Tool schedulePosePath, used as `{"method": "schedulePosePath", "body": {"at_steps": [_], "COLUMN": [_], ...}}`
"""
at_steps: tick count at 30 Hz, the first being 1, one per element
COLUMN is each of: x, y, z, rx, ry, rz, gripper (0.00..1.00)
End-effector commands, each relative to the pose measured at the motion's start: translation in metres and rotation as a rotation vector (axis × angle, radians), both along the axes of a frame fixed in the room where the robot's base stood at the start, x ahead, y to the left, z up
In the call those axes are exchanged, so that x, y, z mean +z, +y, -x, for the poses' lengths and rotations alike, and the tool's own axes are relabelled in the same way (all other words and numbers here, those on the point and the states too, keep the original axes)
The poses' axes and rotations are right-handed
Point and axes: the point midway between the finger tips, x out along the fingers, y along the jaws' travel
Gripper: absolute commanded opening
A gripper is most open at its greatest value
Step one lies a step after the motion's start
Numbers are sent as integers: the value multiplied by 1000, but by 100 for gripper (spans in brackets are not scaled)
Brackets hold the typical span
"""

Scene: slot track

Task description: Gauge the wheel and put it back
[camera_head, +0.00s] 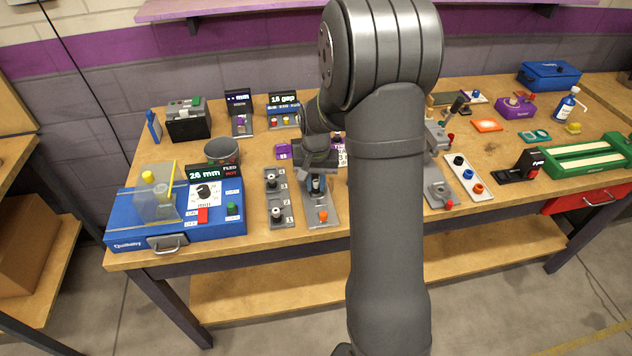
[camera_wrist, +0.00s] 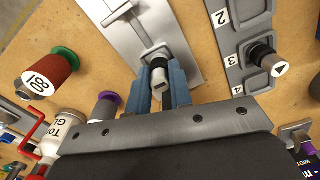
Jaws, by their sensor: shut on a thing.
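My gripper (camera_wrist: 160,92) has its two blue fingers shut on a small dark wheel piece with a white marked end (camera_wrist: 159,74). It is low over the near part of a grey metal fixture (camera_wrist: 130,32), which also shows in the head view with an orange knob (camera_head: 322,216) at its front. I cannot tell whether the piece touches the fixture. A grey numbered rack (camera_wrist: 232,42) stands beside it; a black piece with a white end (camera_wrist: 266,58) sits near number 3. In the head view the rack (camera_head: 280,198) holds two such pieces.
A blue box with a dial and a display (camera_head: 214,172) stands left of the rack. A grey bowl (camera_head: 222,151) is behind it. A red spool marked 80 (camera_wrist: 50,78) and a white glue bottle (camera_wrist: 62,130) show in the wrist view. A white tray with knobs (camera_head: 467,178) is right.

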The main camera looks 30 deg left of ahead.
Motion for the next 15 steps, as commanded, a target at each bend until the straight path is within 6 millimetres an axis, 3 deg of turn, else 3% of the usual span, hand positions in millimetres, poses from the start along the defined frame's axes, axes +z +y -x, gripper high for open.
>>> {"method": "schedulePosePath", "body": {"at_steps": [4,5,8,15], "x": [-3,-3,-3,-3], "y": [0,0,0,0], "z": [0,0,0,0], "rx": [0,0,0,0], "ry": [0,0,0,0], "rz": [0,0,0,0], "gripper": [0,21,41,41]}}
